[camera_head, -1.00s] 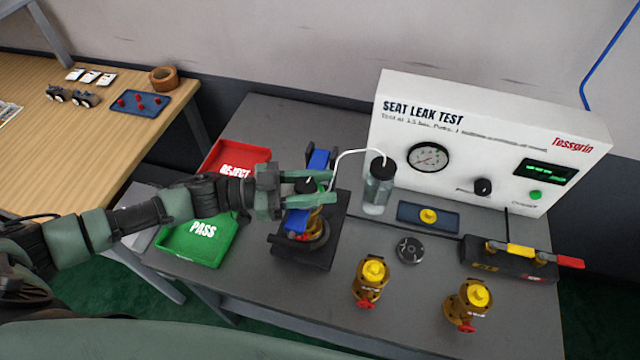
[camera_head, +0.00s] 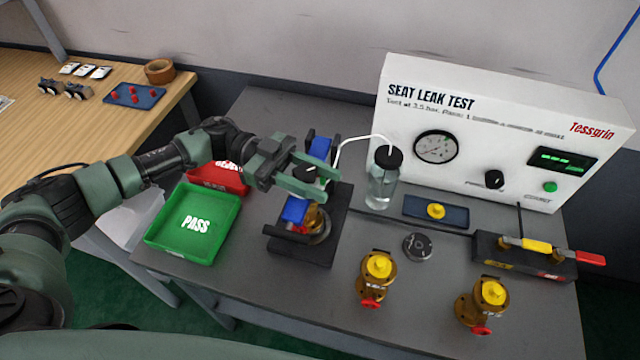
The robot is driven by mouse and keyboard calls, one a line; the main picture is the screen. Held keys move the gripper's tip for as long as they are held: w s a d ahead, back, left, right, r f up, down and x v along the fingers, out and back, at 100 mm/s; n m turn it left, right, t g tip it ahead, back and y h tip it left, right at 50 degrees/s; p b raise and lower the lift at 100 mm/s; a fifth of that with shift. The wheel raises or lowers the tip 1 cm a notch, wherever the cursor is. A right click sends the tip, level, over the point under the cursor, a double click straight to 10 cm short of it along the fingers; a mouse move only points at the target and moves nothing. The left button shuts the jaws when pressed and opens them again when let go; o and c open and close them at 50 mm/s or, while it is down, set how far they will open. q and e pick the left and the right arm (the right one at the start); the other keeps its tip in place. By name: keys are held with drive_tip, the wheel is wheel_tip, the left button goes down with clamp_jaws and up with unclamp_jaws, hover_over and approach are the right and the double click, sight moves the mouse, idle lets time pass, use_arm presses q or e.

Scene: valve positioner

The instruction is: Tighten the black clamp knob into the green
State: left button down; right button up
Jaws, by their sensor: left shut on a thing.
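The black clamp knob (camera_head: 305,174) sits on top of the blue clamp (camera_head: 296,210) in the middle of the bench. My left gripper (camera_head: 318,180) is shut on the knob, its green fingers on either side of it. Below, a brass valve (camera_head: 316,222) stands in the clamp on a black base (camera_head: 309,257); the gripper hides part of it. A thin white tube runs from the clamp area to a clear bottle (camera_head: 382,182). No green zone on the clamp can be made out. My right gripper is not in view.
The green PASS tray (camera_head: 228,252) and red reject tray (camera_head: 217,177) lie left of the clamp. Two brass valves (camera_head: 376,282) (camera_head: 482,305) stand at the front right. The white leak tester (camera_head: 520,118) stands behind, with a black valve block (camera_head: 520,262) before it.

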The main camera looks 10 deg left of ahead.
use_arm(q)
drive_tip(key=shift+m+g+b, duration=0.35)
drive_tip(key=shift+m+g, duration=0.05)
drive_tip(key=shift+g, duration=0.2)
drive_tip(key=shift+s, duration=0.1)
drive_tip(key=shift+r, duration=0.1)
drive_tip(key=c, duration=0.9)
unclamp_jaws()
